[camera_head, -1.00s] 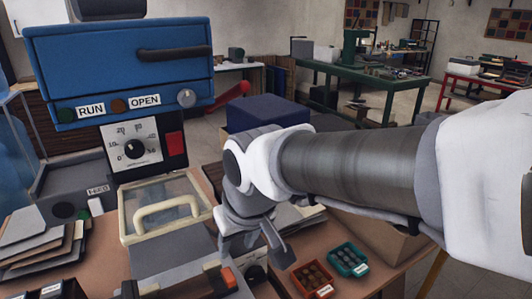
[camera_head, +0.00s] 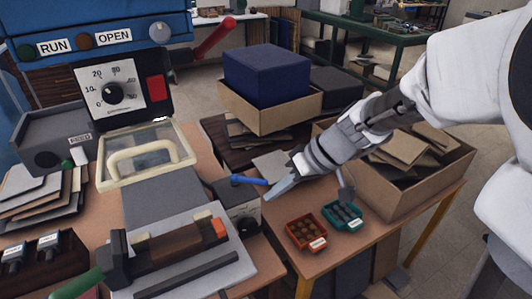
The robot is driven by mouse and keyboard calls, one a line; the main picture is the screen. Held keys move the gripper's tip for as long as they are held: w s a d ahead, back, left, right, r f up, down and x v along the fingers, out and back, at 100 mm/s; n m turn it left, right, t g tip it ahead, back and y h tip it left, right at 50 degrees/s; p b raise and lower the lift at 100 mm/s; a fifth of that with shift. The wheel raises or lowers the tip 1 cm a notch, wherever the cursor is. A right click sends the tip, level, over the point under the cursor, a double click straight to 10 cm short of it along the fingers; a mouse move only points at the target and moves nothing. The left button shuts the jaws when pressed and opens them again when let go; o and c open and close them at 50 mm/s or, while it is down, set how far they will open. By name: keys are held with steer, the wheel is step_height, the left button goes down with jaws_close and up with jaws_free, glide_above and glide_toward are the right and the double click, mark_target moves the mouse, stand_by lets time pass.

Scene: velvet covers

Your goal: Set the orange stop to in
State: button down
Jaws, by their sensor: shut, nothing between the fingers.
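The orange stop (camera_head: 220,228) is a small orange block at the right end of a dark brown bar (camera_head: 172,245). The bar lies across the grey plate at the front of the machine. My gripper (camera_head: 272,194) is shut and empty, up and to the right of the orange stop and apart from it. Its tip shows close to a blue lever (camera_head: 248,181) on a small grey box (camera_head: 238,205). I cannot tell whether the tip touches the lever.
A clear-lidded cover with a cream handle (camera_head: 142,158) stands behind the plate. A green handle (camera_head: 78,284) is at front left. Red (camera_head: 305,232) and teal (camera_head: 342,215) trays sit at right, before a cardboard box (camera_head: 420,190). A blue block (camera_head: 265,75) stands behind.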

mark_target(220, 226)
steer(key=a+f, duration=0.2)
steer(key=a, duration=0.1)
steer(key=s+a+f, duration=0.1)
steer(key=a+f, duration=0.2)
steer(key=a+f+b, duration=0.1)
steer(key=a+f, duration=0.1)
steer(key=a, duration=0.1)
steer(key=shift+s+f, duration=0.15)
steer(key=shift+s, duration=0.15)
steer(key=shift+s+a+f+b, duration=0.15)
steer(key=shift+a+b, duration=0.15)
steer(key=shift+s+a+b, duration=0.5)
steer(key=shift+a+b, duration=0.05)
steer(key=shift+a, duration=0.25)
steer(key=shift+s+a, duration=0.15)
steer(key=shift+a, duration=0.05)
